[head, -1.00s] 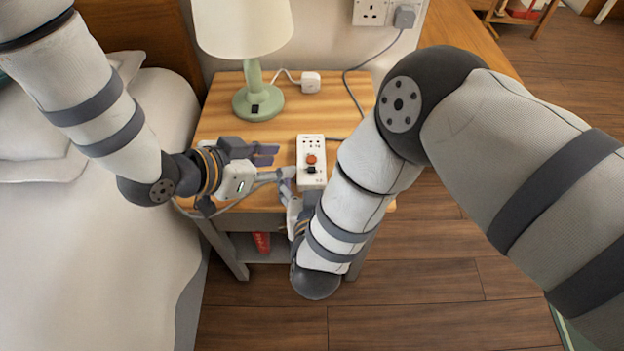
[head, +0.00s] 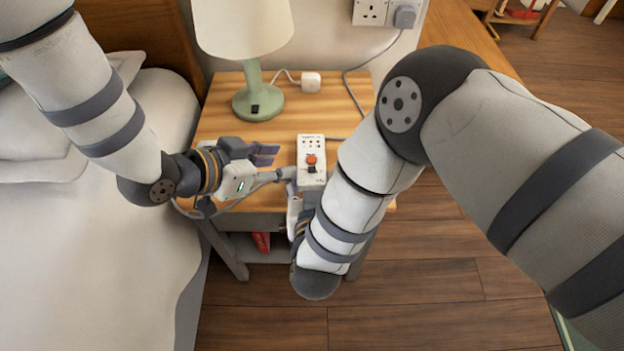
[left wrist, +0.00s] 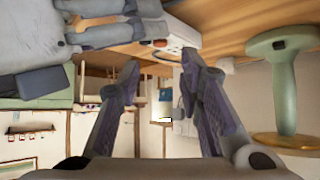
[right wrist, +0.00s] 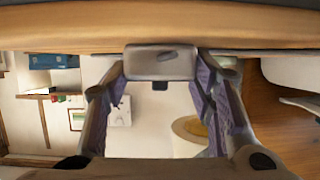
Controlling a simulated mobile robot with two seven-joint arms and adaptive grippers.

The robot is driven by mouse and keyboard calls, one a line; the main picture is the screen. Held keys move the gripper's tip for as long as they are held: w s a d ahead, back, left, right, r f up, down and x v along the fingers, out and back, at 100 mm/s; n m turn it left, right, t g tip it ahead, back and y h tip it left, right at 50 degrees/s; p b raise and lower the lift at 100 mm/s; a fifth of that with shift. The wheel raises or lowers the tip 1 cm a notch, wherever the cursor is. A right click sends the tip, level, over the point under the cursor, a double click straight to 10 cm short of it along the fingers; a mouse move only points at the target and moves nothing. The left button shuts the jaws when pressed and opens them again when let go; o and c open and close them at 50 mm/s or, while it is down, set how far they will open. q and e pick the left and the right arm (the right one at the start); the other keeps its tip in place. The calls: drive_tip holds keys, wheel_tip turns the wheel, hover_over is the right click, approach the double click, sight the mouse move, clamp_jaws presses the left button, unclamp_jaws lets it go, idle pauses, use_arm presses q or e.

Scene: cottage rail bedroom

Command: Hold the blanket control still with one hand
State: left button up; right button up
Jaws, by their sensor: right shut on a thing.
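The blanket control (head: 311,153), a white box with an orange-red knob and a dark switch, lies at the right front of the bedside table (head: 220,110). My right gripper (right wrist: 160,68) is shut on its near end (right wrist: 160,60); in the head view my right forearm hides most of that grip. My left gripper (head: 272,154) is open and empty, just left of the control. In the left wrist view the left fingers (left wrist: 158,75) stand apart, with the control (left wrist: 184,34) beyond them.
A green lamp (head: 256,98) stands at the table's back, beside a white plug block (head: 310,82). A grey cord (head: 346,88) runs to the wall socket (head: 371,11). The bed (head: 90,240) borders the table's left. A red item (head: 262,242) is on the lower shelf.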

use_arm(q)
drive_tip(key=shift+c, duration=0.3)
clamp_jaws()
idle(0.7)
drive_tip(key=w+d+r+n+g, duration=0.1)
drive_tip(key=w+d+r+n, duration=0.5)
drive_tip(key=w+n, duration=0.1)
drive_tip(key=shift+r+n+y, duration=0.3)
drive_tip(key=shift+n, duration=0.4)
